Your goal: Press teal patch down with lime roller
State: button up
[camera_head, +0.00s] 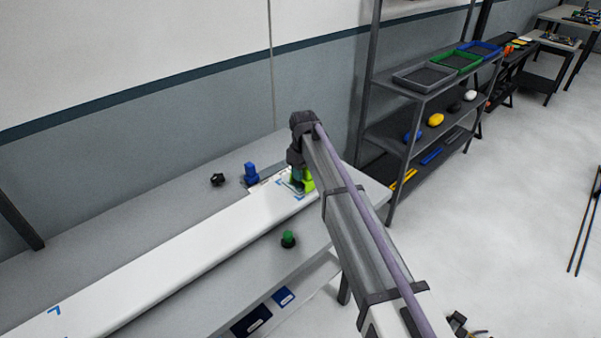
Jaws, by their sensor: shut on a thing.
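My gripper (298,172) is at the far right end of the long white panel, pointing down, mostly hidden behind my arm. It is shut on the lime roller (308,182), which is low over the panel and partly covered. I cannot tell whether the roller touches the surface. A small bit of teal shows right beside the roller, among blue corner marks; I cannot make out the teal patch's full outline or how flat it lies.
The white panel (180,254) runs along the grey bench. A blue tool (251,174) and a black knob-like item (217,180) stand behind it; a green-topped item (288,239) stands in front. A shelf rack (424,80) with trays stands to the right.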

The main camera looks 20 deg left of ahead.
jog(key=shift+w+d, duration=0.25)
jog(key=shift+w, duration=0.1)
dwell(0.4)
jog(key=shift+w+d, duration=0.3)
jog(key=shift+w, duration=0.2)
jog(key=shift+w+d, duration=0.25)
jog(key=shift+w, duration=0.2)
jog(key=shift+w, duration=0.1)
jog(key=shift+w+d, duration=0.55)
jog(key=shift+w, duration=0.3)
jog(key=shift+w+d, duration=0.3)
jog(key=shift+w, duration=0.2)
jog(key=shift+w+d, duration=0.25)
jog(key=shift+w, duration=0.2)
jog(key=shift+w, duration=0.15)
